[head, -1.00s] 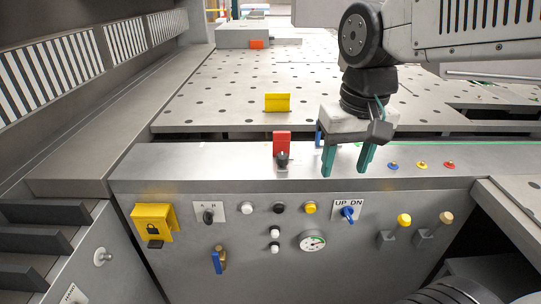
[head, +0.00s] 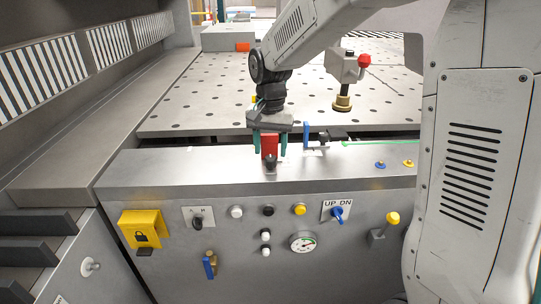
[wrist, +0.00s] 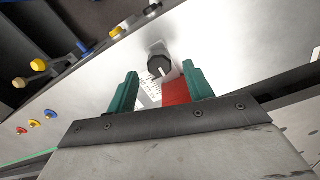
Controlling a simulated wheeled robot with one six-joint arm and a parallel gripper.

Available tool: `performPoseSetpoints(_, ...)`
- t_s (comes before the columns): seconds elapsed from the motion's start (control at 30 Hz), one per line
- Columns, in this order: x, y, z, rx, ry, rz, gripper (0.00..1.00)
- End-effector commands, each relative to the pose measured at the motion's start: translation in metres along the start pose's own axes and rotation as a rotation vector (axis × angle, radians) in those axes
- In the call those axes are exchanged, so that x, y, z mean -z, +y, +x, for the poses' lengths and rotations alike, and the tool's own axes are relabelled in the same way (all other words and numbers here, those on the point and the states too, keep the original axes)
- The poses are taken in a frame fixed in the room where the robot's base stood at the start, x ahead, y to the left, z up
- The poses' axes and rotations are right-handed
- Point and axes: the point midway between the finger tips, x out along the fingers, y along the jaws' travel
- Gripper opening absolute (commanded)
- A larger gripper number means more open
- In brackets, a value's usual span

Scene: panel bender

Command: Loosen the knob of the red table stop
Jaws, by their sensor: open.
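The red table stop (head: 269,145) stands at the back of the steel ledge, with its black knob (head: 270,161) on the near side. My gripper (head: 270,148) is open above the ledge, its two green fingers on either side of the red stop in the head view. In the wrist view, the black knob (wrist: 160,64) with a white pointer line lies just beyond the open fingers (wrist: 160,86), between them. Part of the red stop (wrist: 177,92) shows near the right finger. The knob is not gripped; I cannot tell whether a finger touches the stop.
A blue stop (head: 306,135) with its own dark knob stands close to the right of my gripper. A grey block with a red button (head: 364,61) rises behind. Controls, including a yellow lock bracket (head: 140,228), cover the front panel. The ledge left of the stop is clear.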

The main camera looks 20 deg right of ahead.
Motion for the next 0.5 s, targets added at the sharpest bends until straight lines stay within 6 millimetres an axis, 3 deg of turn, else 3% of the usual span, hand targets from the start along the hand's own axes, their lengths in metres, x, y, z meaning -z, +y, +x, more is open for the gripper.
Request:
performPoseSetpoints(0.2, 0.0, 0.001, 0.027, -0.001, -0.001, -0.001, 0.52)
performPoseSetpoints(0.5, 0.0, 0.0, 0.032, 0.0, 0.0, -0.001, 0.52)
